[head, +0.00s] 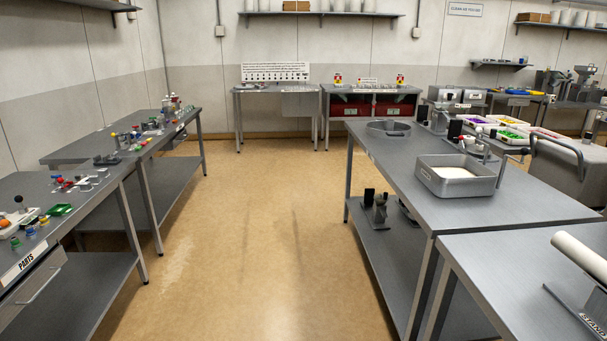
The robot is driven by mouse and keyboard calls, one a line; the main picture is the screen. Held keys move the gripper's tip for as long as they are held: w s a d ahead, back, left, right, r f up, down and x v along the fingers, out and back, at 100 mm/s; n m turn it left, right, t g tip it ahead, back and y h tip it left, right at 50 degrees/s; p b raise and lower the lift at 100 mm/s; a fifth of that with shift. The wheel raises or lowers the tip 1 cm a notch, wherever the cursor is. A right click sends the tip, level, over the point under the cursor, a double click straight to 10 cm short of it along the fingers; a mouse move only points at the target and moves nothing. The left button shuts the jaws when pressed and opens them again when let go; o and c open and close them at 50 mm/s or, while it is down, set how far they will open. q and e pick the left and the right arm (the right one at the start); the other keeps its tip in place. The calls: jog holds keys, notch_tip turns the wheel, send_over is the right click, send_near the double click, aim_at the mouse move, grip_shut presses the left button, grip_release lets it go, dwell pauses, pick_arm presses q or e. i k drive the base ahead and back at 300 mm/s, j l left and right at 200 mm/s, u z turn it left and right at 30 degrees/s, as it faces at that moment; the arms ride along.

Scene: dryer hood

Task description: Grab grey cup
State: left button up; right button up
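I cannot pick out a grey cup with certainty. A small grey upright object (379,210) stands on the lower shelf of the right-hand table, beside a black block; its shape is too small to tell. Small grey round pieces (85,187) lie on the near left table among coloured parts, also too small to identify. A round grey basin (388,128) sits at the far end of the right-hand table. Neither of my grippers shows in the head view.
A grey tray with white contents (457,175) stands on the right-hand table (440,215). A white roll on a stand (583,258) is at the near right. Left tables (85,217) carry loose parts. The tan floor aisle (265,220) is clear to the back tables (278,92).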

aim_at(389, 123)
jog(key=i, duration=2)
jog(key=i+z, duration=0.2)
jog(key=i, duration=0.3)
jog(key=i+j+z, duration=0.2)
jog(key=i, duration=0.3)
jog(key=i+z, duration=0.2)
jog(key=i, duration=0.25)
